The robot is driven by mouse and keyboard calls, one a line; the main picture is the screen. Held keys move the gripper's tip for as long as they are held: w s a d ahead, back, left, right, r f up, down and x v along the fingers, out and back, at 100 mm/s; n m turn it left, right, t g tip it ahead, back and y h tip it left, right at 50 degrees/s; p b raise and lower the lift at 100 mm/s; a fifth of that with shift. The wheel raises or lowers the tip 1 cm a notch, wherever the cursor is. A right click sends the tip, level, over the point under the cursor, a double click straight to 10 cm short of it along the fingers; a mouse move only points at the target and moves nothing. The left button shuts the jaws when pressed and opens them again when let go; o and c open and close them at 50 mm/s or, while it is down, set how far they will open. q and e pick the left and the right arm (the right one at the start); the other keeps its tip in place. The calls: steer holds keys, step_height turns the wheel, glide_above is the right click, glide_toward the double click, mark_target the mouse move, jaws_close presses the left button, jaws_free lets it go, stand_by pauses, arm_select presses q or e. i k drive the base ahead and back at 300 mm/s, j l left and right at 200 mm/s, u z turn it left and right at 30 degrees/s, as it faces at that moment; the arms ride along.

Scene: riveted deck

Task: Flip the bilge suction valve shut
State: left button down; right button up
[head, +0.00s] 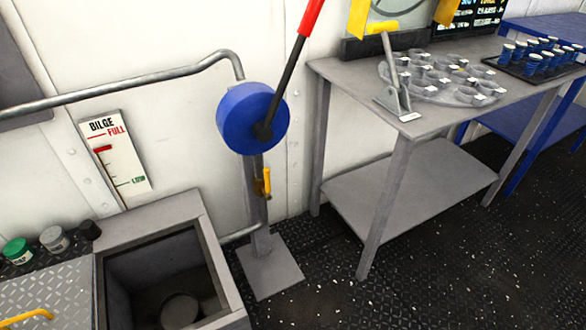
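A small yellow lever (266,183), which looks like the bilge suction valve's handle, sits on the grey upright post (255,205) below the blue pump drum (243,120). The lever stands roughly upright, along the post. A black pump handle (287,80) with a red grip (311,16) rises up and right from the drum. The bilge gauge (116,158) on the wall has a red marker near FULL. Neither of my grippers is in view.
An open bilge well (222,300) with a grey rim is at lower left. A grey table (428,122) at right holds a yellow-handled lever on a bracket (394,98) and a round tray of cups (398,62). Dark speckled floor (318,265) lies clear between the post and table.

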mark_target(268, 183)
steer(key=i+l, duration=0.15)
steer(key=l, duration=0.2)
steer(key=i+l+u, duration=0.15)
steer(key=l, duration=0.2)
steer(key=i+l, duration=0.15)
steer(key=l, duration=0.2)
steer(key=i+l+u, duration=0.15)
steer(key=l, duration=0.2)
steer(key=i+l, duration=0.1)
steer(key=l, duration=0.25)
steer(key=i+l+u, duration=0.15)
steer(key=l, duration=0.2)
